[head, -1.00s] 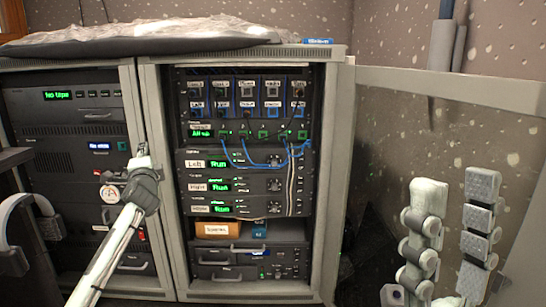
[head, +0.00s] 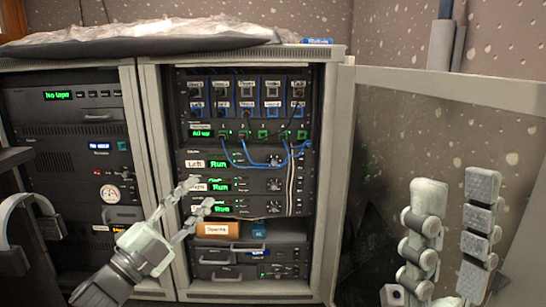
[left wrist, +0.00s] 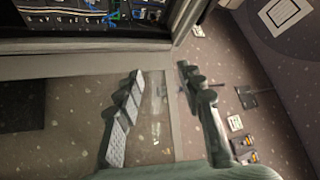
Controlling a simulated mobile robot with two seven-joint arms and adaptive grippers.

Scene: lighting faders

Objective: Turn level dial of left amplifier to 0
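The left amplifier (head: 230,163) is a dark rack unit labelled "Left" with a green "Run" display. Its level dial (head: 275,160) is a dark round knob at the right of its front; its setting is too small to read. My left gripper (head: 200,194) is open and empty, in front of the left part of the lower amplifiers, below and left of the dial. It partly hides the labels there. Its two spread fingers show in the left wrist view (left wrist: 158,90). My right gripper (head: 450,225) is open and empty at the right, well away from the rack.
Two similar amplifiers (head: 243,186) sit below the left one. Blue cables (head: 232,158) loop down near the dial, and pale cables run beside it. The open glass door (head: 400,150) stands to the right. A brown box (head: 217,230) sits lower in the rack.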

